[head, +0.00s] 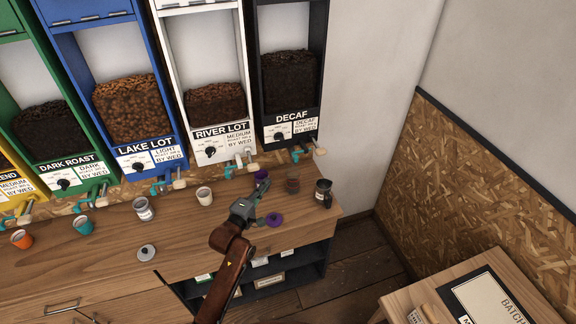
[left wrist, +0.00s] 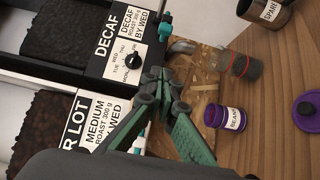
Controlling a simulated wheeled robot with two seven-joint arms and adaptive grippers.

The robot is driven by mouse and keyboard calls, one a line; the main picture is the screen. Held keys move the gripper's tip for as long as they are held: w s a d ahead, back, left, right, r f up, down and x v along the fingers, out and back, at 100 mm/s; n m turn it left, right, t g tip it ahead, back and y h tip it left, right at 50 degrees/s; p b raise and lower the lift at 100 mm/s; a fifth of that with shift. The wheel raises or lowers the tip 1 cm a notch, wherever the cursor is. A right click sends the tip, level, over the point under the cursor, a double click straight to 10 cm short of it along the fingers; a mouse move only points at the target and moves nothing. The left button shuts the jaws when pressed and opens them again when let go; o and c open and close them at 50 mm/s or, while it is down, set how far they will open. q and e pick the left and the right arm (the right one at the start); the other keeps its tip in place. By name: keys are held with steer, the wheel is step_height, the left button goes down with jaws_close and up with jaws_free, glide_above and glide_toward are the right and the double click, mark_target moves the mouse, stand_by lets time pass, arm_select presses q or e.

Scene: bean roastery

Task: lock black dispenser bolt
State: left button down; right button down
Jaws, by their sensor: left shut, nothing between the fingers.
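The black dispenser (head: 317,85), labelled DECAF, is the rightmost of the row in the head view. Its label panel and dial show in the left wrist view (left wrist: 122,66). Below its front are a teal bolt part (head: 296,155) and a pale knob (head: 320,152). A teal part (left wrist: 165,28) beside a grey cylinder (left wrist: 182,46) shows in the left wrist view. I cannot tell the bolt's position. My left gripper (head: 264,193) is shut and empty, over the counter in front of the white and black dispensers. Its fingertips (left wrist: 158,77) point toward the dispenser fronts. My right gripper is not in view.
Near my left gripper on the counter (head: 180,228) are a purple jar (head: 262,177), a purple lid (head: 274,219), a brownish cup (head: 292,186) and a dark SPARE container (head: 323,194). The white RIVER LOT dispenser (head: 244,75) stands left of the black one. A side table (head: 400,302) is at lower right.

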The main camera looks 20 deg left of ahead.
arm_select(q)
steer(key=w+d+p, duration=0.2)
steer(key=w+d, duration=0.3)
steer(key=w, duration=0.7)
steer(key=shift+p, duration=0.3)
steer(key=shift+d, duration=0.1)
steer(key=w+d, duration=0.2)
steer(key=d, duration=0.1)
steer(key=shift+d+b, duration=0.2)
steer(key=shift+b, duration=0.15)
steer(key=shift+a, duration=0.1)
